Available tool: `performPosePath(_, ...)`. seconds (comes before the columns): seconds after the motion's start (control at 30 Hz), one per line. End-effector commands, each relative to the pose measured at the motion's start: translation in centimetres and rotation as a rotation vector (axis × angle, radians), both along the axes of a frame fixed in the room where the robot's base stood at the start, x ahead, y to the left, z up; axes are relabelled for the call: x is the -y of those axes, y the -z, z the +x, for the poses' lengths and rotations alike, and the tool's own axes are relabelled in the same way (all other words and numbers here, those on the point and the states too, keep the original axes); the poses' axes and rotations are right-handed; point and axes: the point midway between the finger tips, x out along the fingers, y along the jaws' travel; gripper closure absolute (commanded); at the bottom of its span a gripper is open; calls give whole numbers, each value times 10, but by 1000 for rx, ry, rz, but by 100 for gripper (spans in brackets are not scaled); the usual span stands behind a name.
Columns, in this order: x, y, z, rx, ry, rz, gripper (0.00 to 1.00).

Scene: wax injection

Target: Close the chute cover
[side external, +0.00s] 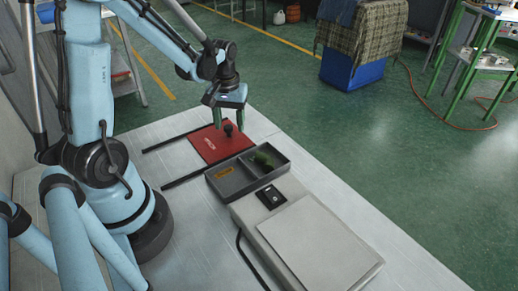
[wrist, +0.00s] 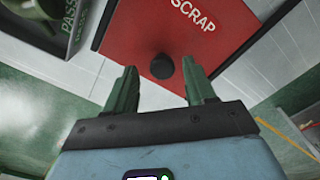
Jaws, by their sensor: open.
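The chute cover is a flat red plate (side external: 213,150) lying between two dark rails, at their right part in the side view. In the wrist view the red plate (wrist: 190,28) carries the word SCRAP. A round black knob (side external: 228,130) stands near one edge of it; the knob (wrist: 162,67) also shows in the wrist view. My gripper (side external: 229,116) is open above the cover, its green fingers pointing down near the knob. In the wrist view the fingers lie to either side of the knob, with gaps on both sides. Whether a chute opening lies under the plate is hidden.
A dark divided tray (side external: 222,186) with a green item (side external: 263,158) sits beside the cover. A grey box-like device (side external: 310,245) stands on the table in front of it. The table surface (side external: 175,160) left of the red plate, between the rails (side external: 180,135), is bare.

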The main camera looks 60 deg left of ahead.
Motion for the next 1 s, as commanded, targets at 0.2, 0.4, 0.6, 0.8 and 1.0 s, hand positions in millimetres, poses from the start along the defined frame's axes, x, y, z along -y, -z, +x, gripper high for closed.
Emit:
performPosePath(0.2,0,-22,-1,0,0,0,45)
performPosePath(0.4,0,-53,0,0,0,0,45)
performPosePath(0.6,0,-84,0,0,0,0,45)
performPosePath(0.8,0,-107,0,1,0,0,45)
performPosePath(1.0,0,-118,0,1,0,0,45)
